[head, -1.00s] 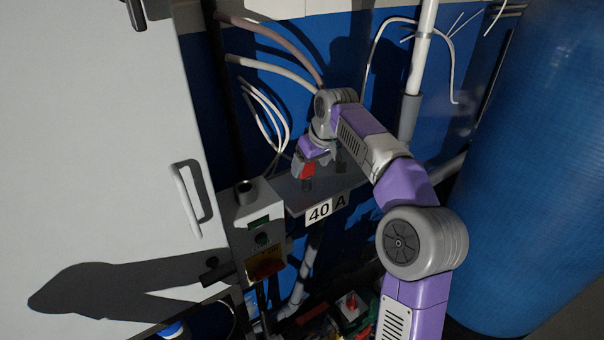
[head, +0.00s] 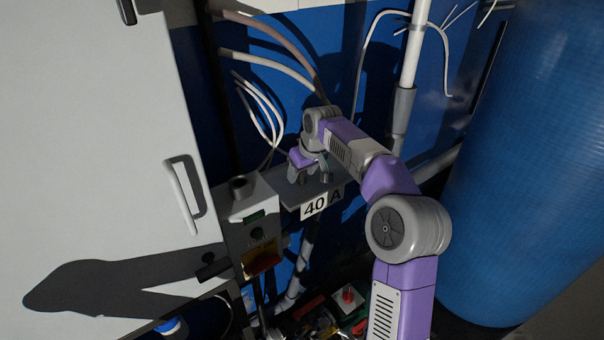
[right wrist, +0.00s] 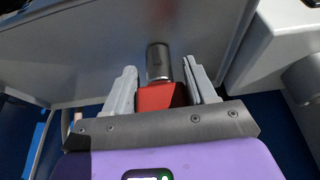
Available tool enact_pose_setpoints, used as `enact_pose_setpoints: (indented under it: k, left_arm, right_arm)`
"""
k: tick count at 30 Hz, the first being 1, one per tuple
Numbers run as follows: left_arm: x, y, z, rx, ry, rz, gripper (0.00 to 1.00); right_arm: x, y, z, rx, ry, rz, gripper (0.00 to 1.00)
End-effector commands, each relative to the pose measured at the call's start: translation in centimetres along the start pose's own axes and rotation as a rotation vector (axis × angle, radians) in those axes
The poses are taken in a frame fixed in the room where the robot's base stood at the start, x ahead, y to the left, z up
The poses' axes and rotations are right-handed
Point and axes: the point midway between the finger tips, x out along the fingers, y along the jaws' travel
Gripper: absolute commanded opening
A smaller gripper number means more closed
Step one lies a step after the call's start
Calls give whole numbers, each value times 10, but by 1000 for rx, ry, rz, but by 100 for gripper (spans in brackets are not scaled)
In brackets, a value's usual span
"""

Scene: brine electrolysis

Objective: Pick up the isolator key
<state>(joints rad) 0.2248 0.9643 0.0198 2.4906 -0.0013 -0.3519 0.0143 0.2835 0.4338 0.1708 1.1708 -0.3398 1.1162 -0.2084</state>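A red block with a dark grey cylinder at its far end, which I take to be the isolator key (right wrist: 160,96), shows in the right wrist view. It lies between the two grey fingers of my right gripper (right wrist: 161,84), with little or no gap on either side. I cannot tell whether the fingers press on it. In the head view my right gripper (head: 308,174) is low over the grey shelf marked 40 A (head: 315,204), and no red shows there; the gripper hides it. My left gripper is not in view.
A grey switch box (head: 252,225) stands just left of the shelf. A white cabinet door with a handle (head: 184,195) fills the left, and a large blue tank (head: 540,160) the right. Cables (head: 265,60) hang behind. Clutter with a red button (head: 348,294) lies below.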

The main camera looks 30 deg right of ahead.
Motion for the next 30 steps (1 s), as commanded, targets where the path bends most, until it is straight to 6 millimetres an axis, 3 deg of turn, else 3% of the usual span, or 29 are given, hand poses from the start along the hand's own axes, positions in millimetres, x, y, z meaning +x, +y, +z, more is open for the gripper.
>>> enact_pose_setpoints:
  k: [1, 5, 14, 24, 30]
  left_arm:
    - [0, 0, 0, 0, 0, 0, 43]
    - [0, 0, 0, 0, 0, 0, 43]
    - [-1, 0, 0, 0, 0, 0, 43]
    - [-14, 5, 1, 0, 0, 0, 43]
    - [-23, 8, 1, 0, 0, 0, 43]
  right_arm:
    - [0, 0, 0, 0, 0, 0, 41]
    - [0, 0, 0, 0, 1, 0, 22]
    - [-6, 0, -3, 0, 4, 1, 22]
    - [-65, 0, -28, -1, 4, 0, 22]
    - [-89, -4, -39, -2, 2, -1, 22]
